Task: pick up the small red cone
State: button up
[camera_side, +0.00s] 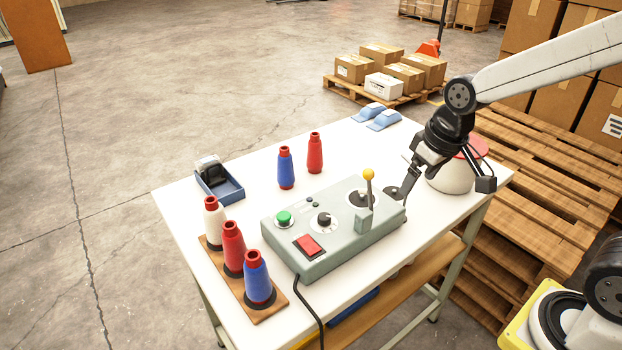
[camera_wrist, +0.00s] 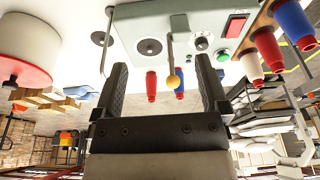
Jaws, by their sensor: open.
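A small red cone (camera_side: 315,155) stands upright on the white table behind the control box. A blue cone (camera_side: 286,170) stands to its left, apart from it. Another red cone (camera_side: 232,250) stands on a wooden board between a white cone with a red top (camera_side: 213,222) and a blue cone (camera_side: 257,280). My gripper (camera_side: 404,190) is at the right end of the control box, well right of the free red cone. In the wrist view my gripper (camera_wrist: 165,80) is open and empty, and the free red cone (camera_wrist: 151,87) shows between the fingers, farther off.
A grey control box (camera_side: 340,240) with an upright yellow-knobbed lever (camera_side: 369,175) stands mid-table. A white pot with a red lid (camera_side: 450,178) is beside my gripper. A blue tray (camera_side: 220,187) and blue items (camera_side: 383,120) sit near the table's edges. Free table surrounds the free red cone.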

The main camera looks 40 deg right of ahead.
jog(key=w+d+r+n+t+y, duration=0.1)
jog(key=w, duration=0.8)
jog(key=w+d+r+n, duration=0.1)
jog(key=w+d, duration=0.1)
jog(key=w, duration=0.8)
jog(key=n+t+y, duration=0.1)
jog(key=n+t, duration=0.1)
send_near(318, 135)
jog(key=w+r, duration=0.2)
jog(key=shift+w+a+f, duration=0.2)
jog(key=shift+f, duration=1.1)
jog(key=shift+w+a+f, duration=0.2)
jog(key=shift+w+f, duration=0.05)
jog(key=shift+f, duration=1)
jog(key=shift+w+a+f, duration=0.2)
jog(key=shift+f, duration=1.1)
jog(key=shift+f, duration=0.1)
jog(key=shift+x, duration=2.45)
jog(key=shift+w, duration=0.1)
grip_shut()
